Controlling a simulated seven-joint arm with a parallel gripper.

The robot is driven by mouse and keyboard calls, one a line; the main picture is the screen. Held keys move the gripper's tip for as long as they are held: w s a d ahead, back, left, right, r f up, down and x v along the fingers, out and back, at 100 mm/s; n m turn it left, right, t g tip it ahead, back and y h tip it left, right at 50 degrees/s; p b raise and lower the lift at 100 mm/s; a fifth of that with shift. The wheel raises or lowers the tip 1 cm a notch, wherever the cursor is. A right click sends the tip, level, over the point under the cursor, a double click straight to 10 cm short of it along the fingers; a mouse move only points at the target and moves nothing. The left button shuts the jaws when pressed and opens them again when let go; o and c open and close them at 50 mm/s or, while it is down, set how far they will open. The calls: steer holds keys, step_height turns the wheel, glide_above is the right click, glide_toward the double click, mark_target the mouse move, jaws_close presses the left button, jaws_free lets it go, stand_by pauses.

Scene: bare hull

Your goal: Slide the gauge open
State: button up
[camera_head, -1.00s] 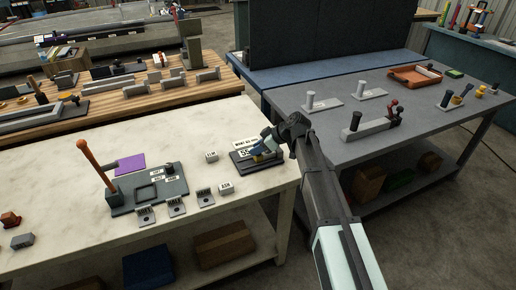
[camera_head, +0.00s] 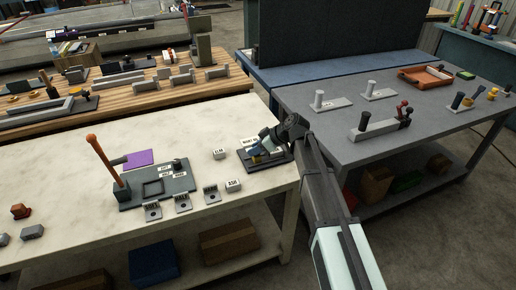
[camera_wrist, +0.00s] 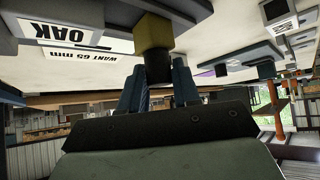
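The gauge (camera_head: 280,160) is a dark block near the right end of the pale bench, with white cards beside it. In the wrist view, a card reading OAK and WANT 65 mm (camera_wrist: 95,57) shows upside down at the upper left. The gauge's slider has a brass-coloured block (camera_wrist: 153,33) with a dark knob (camera_wrist: 158,66). My gripper (camera_head: 264,140) is low over the gauge, and its blue fingers (camera_wrist: 159,88) stand on both sides of the knob, seemingly against it. In the head view my fingers partly cover the gauge and card.
On the pale bench left of the gauge are small labelled blocks (camera_head: 220,153), a dark fixture with an orange lever (camera_head: 103,160) and a purple sheet (camera_head: 139,158). A grey table (camera_head: 440,120) with posts and an orange tray (camera_head: 425,77) stands to the right.

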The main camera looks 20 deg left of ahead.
steer(key=o, duration=0.3)
steer(key=shift+v, duration=6.95)
